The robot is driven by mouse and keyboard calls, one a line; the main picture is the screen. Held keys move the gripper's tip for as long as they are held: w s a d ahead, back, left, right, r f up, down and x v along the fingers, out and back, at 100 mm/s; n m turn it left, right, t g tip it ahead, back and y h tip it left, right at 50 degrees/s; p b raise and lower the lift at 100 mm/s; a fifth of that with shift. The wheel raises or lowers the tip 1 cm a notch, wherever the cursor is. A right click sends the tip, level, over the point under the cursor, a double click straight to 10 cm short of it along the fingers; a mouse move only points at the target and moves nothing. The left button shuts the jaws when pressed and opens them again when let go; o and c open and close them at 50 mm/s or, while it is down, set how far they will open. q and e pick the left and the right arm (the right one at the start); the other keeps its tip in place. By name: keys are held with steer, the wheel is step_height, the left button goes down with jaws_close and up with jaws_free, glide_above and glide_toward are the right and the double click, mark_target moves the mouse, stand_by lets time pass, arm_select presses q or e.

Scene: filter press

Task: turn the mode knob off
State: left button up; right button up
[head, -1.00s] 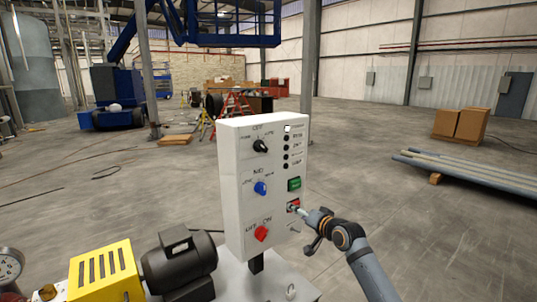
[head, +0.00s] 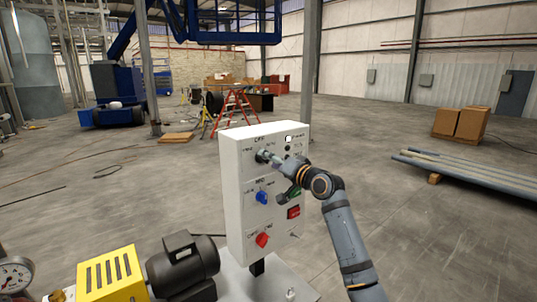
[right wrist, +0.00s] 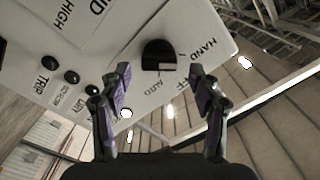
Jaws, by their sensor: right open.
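The white control panel (head: 240,215) carries a black mode knob (head: 260,156) at its upper left. In the right wrist view the black knob (right wrist: 157,50) has labels HAND, AUTO and a partly hidden one ending in FF. I cannot tell its setting surely. My right gripper (head: 268,157) is at the knob in the head view. In the right wrist view its open fingers (right wrist: 160,82) are on either side of the knob's line, with a gap to each side; contact is not seen. My left gripper is not in view.
Below are a blue knob (head: 262,197) and a red knob (head: 262,240). A red switch (head: 293,212) and indicator lamps sit on the panel's right side. A motor (head: 183,262) with a yellow guard (head: 110,275) stands at lower left.

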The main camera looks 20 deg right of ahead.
steer(key=shift+x, duration=0.75)
steer(key=c, duration=1.2)
steer(key=shift+o, duration=0.2)
